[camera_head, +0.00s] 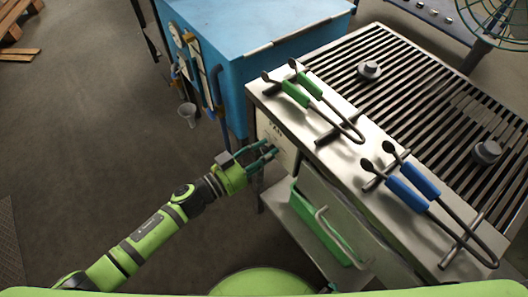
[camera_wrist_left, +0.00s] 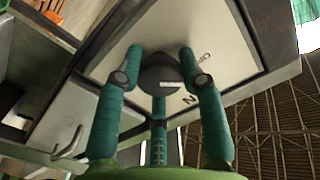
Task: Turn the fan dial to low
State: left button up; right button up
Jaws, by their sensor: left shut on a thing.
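The fan dial (camera_wrist_left: 160,74) is a dark grey round knob on a pale panel (camera_wrist_left: 222,32) with dark lettering, in the left wrist view. A small light mark shows on the dial; I cannot tell which setting it points to. My left gripper (camera_head: 270,150) reaches the front panel (camera_head: 275,128) of the grill table in the head view. Its green fingers (camera_wrist_left: 160,62) stand on either side of the dial and are shut on it. In the head view the fingers and the table edge hide the dial. My right gripper is not in view.
The slatted table (camera_head: 400,90) carries green-handled tongs (camera_head: 297,94), blue-handled tongs (camera_head: 408,194) and two metal pieces. A green tray (camera_head: 325,232) sits below the panel. A blue cabinet (camera_head: 240,35) with hanging tools stands behind.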

pick_arm(q)
jog(key=shift+f, duration=0.15)
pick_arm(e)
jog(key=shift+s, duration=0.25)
pick_arm(q)
jog(key=shift+m, duration=1)
jog(key=shift+a+m, duration=0.1)
jog(key=shift+m, duration=3.2)
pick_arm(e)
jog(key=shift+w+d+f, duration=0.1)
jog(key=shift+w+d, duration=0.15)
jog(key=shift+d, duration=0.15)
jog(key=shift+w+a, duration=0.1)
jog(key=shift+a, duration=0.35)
pick_arm(q)
jog(key=o, duration=1.2)
jog(key=shift+w, duration=0.1)
jog(key=shift+c, duration=0.2)
